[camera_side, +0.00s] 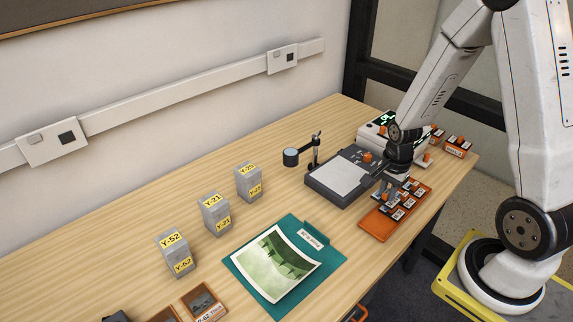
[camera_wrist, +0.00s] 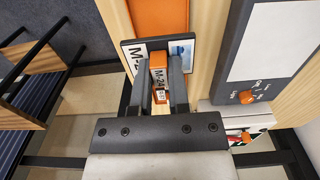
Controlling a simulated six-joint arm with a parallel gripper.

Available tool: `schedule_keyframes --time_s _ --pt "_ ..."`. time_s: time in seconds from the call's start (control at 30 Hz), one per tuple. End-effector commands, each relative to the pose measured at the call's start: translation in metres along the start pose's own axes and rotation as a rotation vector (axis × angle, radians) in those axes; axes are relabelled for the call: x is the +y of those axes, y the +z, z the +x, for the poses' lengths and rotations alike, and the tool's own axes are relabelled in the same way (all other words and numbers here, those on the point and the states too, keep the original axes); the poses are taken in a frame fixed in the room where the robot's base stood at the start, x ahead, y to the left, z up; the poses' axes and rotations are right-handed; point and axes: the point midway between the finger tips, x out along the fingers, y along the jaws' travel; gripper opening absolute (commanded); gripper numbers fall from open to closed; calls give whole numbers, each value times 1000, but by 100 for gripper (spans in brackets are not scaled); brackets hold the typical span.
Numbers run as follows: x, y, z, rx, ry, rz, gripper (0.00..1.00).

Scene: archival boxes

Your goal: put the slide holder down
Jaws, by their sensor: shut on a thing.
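My gripper (camera_wrist: 160,78) is shut on the orange tab of a slide holder (camera_wrist: 130,50), marked M-24. The holder has a dark frame, a white label and a bluish picture; my fingers hide part of it. In the side view my gripper (camera_side: 392,190) points down at the left edge of an orange tray (camera_side: 374,224) that bears several dark slide holders (camera_side: 410,188) with white labels. The held holder is hard to pick out there. A bare orange part of the tray (camera_wrist: 158,16) shows beyond the holder in the wrist view. I cannot tell whether they touch.
A dark grey device with a white panel (camera_side: 340,175) stands close left of the tray. A white device with a green display (camera_side: 377,122) is behind my wrist. Wood between is clear.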

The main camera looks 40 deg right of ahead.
Motion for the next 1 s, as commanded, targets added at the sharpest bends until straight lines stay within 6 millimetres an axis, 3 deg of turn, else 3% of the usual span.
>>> schedule_keyframes --time_s 0.27,0.63,1.0 --pt "-12 30 -5 0 -1 -7 0" --pt "-26 103 -16 0 -1 -10 0" --pt "-21 178 -26 0 -1 -8 0"
